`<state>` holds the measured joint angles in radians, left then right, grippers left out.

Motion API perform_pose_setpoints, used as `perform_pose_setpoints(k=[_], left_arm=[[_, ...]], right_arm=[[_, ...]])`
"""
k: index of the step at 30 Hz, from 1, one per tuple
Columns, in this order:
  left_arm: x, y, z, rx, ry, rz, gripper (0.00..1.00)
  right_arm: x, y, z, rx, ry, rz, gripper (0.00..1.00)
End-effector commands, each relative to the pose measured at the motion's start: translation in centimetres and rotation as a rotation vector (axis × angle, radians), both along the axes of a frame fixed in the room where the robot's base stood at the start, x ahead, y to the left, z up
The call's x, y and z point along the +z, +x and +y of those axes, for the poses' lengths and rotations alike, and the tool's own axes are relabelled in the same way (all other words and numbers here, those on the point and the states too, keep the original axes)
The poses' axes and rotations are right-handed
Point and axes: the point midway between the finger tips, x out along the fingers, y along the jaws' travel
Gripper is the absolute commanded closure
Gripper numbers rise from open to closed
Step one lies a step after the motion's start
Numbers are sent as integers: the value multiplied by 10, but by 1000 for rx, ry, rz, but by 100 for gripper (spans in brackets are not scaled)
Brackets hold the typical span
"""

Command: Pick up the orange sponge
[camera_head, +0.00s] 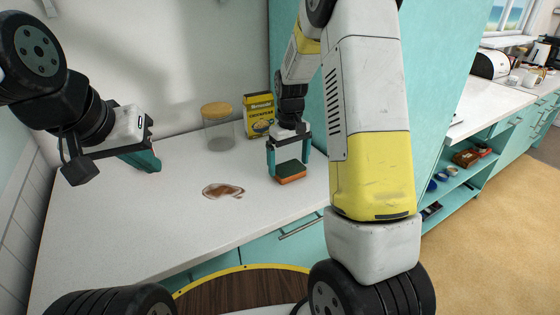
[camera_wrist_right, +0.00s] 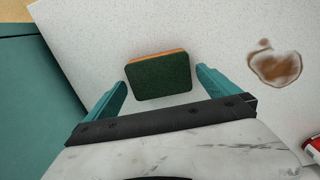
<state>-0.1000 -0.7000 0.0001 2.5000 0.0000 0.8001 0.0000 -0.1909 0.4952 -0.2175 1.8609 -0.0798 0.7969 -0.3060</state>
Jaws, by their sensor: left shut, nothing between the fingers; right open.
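The orange sponge (camera_head: 291,177) with a dark green top lies on the white counter, and it also shows in the right wrist view (camera_wrist_right: 159,77), green side towards the camera. My right gripper (camera_head: 288,172) points down over the sponge with its teal fingers apart. In the right wrist view the fingers (camera_wrist_right: 160,84) stand to either side of the sponge, with a gap on each side; whether they are level with it I cannot tell. My left gripper (camera_head: 155,168) is shut and empty above the left part of the counter, far from the sponge.
A brown spill (camera_head: 222,191) lies on the counter left of the sponge. A glass jar with a wooden lid (camera_head: 217,128) and a yellow box (camera_head: 260,116) stand at the back by the wall. A teal panel (camera_head: 440,60) rises to the right. The front left counter is clear.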

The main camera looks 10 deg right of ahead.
Motion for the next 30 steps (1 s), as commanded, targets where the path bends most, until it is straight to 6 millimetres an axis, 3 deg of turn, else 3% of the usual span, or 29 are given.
perform_pose_setpoints(k=[3,10,18,30], left_arm=[[0,0,0,0,0,0,100],[0,0,0,0,0,0,100],[0,0,0,0,0,0,100],[0,0,0,0,0,0,100]], right_arm=[[-10,0,0,0,0,1,0],[-11,0,0,0,0,0,0],[-11,0,0,0,0,0,52],[-6,0,0,0,0,-2,52]])
